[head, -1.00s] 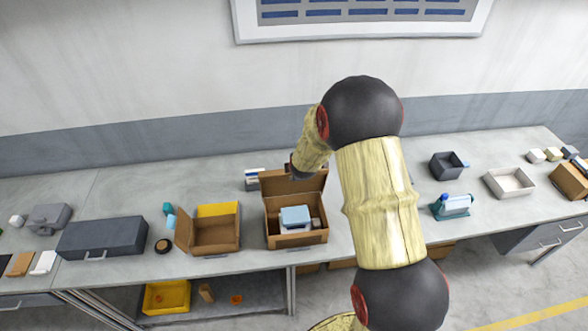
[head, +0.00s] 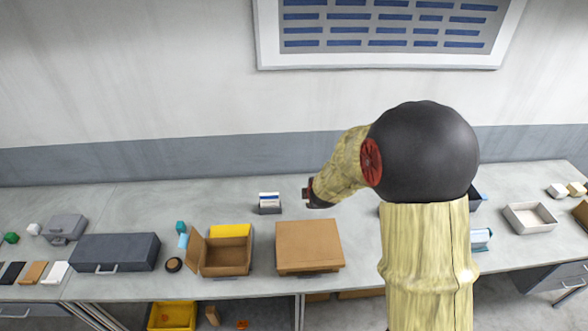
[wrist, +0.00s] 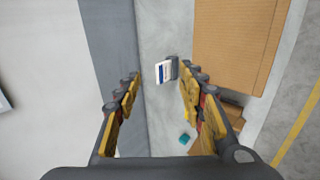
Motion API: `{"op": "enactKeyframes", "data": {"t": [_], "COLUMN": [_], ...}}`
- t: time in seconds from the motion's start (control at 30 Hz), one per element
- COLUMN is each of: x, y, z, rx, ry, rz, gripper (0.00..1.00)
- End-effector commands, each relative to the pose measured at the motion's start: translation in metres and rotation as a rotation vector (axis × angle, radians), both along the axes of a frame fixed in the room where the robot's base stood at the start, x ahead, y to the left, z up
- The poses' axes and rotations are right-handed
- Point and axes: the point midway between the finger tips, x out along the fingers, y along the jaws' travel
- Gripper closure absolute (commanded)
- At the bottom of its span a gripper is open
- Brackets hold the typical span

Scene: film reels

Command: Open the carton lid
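The brown carton (head: 308,244) stands on the grey bench in the middle of the head view. Its lid lies flat over the top and hides the inside. The carton top also fills the upper right of the wrist view (wrist: 240,45). My gripper (head: 310,195) is above and behind the carton's back edge, apart from it. In the wrist view my gripper (wrist: 160,75) has its two fingers spread wide with nothing gripped between them.
A small holder with white and blue cards (head: 269,203) stands behind the carton, near my gripper. An open brown box (head: 226,262) with a yellow flap is left of it. A dark case (head: 115,252) lies farther left. A white tray (head: 530,218) is at right.

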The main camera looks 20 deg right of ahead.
Motion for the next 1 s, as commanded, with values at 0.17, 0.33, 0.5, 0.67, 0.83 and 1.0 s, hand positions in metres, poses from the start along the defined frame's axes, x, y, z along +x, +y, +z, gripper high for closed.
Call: {"op": "enactKeyframes", "data": {"t": [0.17,0.33,0.5,0.67,0.83,1.0], "x": [0.000,-0.007,-0.050,-0.100,-0.159,-0.217], "y": [0.000,0.007,0.036,0.064,0.094,0.113], "z": [0.000,-0.008,-0.039,-0.038,-0.035,-0.034], "rx": [0.008,0.143,0.403,0.596,0.728,0.779], "ry": [-0.002,0.003,0.122,0.228,0.305,0.324], "rz": [-0.009,-0.130,-0.363,-0.608,-0.867,-1.065], "gripper": [0.60,0.60,0.60,0.60,0.60,0.60]}}
